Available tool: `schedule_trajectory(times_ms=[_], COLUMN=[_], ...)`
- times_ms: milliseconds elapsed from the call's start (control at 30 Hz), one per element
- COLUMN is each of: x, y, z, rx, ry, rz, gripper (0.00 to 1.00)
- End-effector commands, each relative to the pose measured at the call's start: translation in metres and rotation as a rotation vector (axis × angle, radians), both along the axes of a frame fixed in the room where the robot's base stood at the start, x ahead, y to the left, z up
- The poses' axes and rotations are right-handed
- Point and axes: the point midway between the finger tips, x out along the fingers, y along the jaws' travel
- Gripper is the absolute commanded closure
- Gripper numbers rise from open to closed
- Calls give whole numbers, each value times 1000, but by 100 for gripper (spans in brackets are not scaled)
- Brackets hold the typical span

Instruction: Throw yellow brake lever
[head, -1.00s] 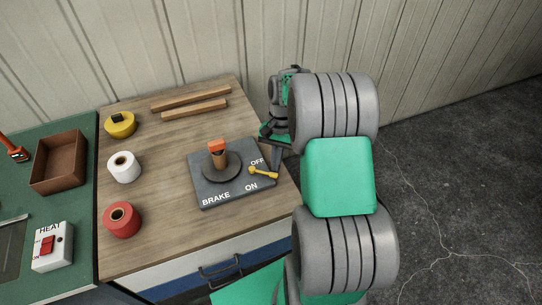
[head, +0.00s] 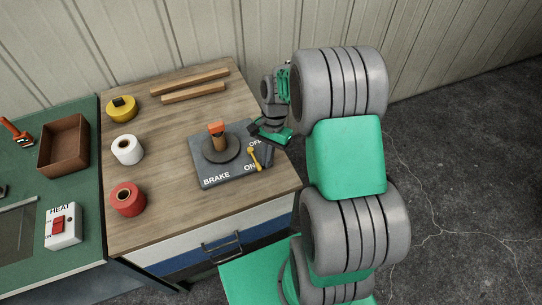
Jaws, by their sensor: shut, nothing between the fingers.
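The yellow brake lever (head: 254,158) is a small handle on the right of the grey brake plate (head: 212,182), which lies on the wooden bench top. An orange-topped post (head: 218,137) on a round dark base stands on the plate, left of the lever.
Yellow (head: 122,109), white (head: 127,150) and red (head: 128,199) rolls stand at the bench's left. Two wooden strips (head: 190,86) lie at the back. On the green table are a brown box (head: 64,146) and a HEAT switch (head: 62,226). The bench front is clear.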

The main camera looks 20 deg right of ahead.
Motion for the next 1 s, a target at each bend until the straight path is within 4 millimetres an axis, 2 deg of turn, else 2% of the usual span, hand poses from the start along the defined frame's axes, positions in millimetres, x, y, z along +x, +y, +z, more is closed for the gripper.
schedule_trajectory(times_ms=[767, 1000], x=[-1, 11], y=[6, 7], z=[-1, -1], rx=[3, 3], ry=[4, 1], rz=[1, 3], gripper=[100, 100])
